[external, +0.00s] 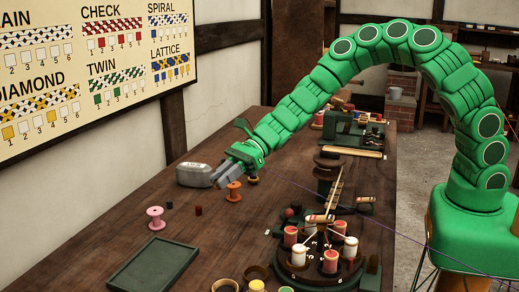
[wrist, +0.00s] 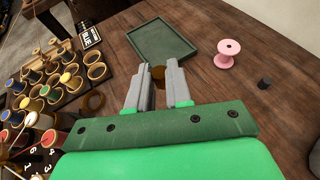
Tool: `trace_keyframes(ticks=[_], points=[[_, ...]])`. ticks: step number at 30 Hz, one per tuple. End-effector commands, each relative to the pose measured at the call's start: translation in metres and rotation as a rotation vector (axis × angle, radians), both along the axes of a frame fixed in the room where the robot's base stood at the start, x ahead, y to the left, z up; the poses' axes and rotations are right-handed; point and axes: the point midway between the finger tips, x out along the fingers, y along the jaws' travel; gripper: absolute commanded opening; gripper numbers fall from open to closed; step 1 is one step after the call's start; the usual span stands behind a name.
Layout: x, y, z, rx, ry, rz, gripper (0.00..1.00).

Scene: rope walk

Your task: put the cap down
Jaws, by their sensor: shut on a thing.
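My gripper (external: 222,178) is low over the left side of the long wooden table. In the wrist view its two grey fingers (wrist: 165,88) are closed on a small brown piece (wrist: 158,73), which I take to be the cap. Only part of it shows between the fingers, and its underside is hidden.
A pink spool (external: 155,218), small dark cylinder (external: 198,210) and green tray (external: 148,262) lie nearer the camera. Bobbins (external: 291,236) crowd the right.

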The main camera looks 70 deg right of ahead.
Motion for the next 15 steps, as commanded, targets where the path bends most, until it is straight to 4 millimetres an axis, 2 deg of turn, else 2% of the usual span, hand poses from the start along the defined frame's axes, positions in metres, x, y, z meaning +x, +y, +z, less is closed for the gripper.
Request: trace_keyframes(ticks=[1,9,15], points=[[-0.002,0.015,0.001,0.001,-0.001,0.01,0.0],[-0.01,0.077,0.006,-0.001,-0.002,0.041,0.0],[-0.02,0.114,0.009,0.0,-0.001,0.06,0.0]])
